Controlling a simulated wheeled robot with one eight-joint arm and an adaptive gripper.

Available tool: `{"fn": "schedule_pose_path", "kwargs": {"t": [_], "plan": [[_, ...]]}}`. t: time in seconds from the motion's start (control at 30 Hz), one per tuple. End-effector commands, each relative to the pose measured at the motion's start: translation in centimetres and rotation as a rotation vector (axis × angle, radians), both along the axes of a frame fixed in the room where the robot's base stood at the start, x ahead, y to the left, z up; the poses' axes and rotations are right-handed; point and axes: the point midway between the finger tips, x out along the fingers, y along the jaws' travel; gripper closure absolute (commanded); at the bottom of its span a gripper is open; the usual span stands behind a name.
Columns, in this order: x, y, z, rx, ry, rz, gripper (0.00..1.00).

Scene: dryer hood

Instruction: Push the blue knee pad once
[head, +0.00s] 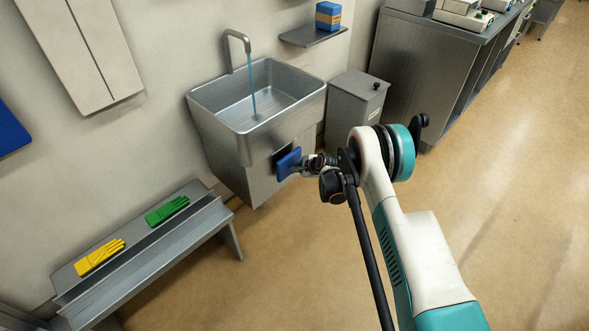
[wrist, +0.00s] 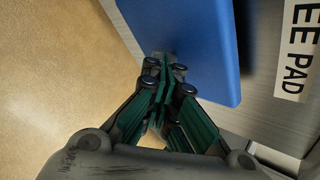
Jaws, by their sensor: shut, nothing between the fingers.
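The blue knee pad (head: 288,163) is a flat panel on the front of the metal sink's cabinet. It fills the upper middle of the wrist view (wrist: 195,40), beside a label (wrist: 298,50) that reads "EE PAD". My gripper (head: 306,164) is shut and empty, with its tips at the pad's face. In the wrist view the closed fingertips (wrist: 166,62) overlap the pad's lower left part. They look to be touching it or very close; I cannot tell which.
The steel sink (head: 240,125) has water running from its tap (head: 238,42). A grey bin (head: 355,105) stands to its right. A metal bench (head: 150,255) at lower left holds yellow gloves (head: 100,256) and green gloves (head: 167,210). The floor (head: 520,170) at right is clear.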

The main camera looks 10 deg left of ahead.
Motion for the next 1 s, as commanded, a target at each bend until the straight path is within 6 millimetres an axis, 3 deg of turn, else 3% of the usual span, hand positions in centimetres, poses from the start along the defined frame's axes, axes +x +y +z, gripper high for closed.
{"fn": "schedule_pose_path", "kwargs": {"t": [1.0], "plan": [[-2.1, -2.6, 0.0, 0.001, 0.000, 0.001, 1.00]]}}
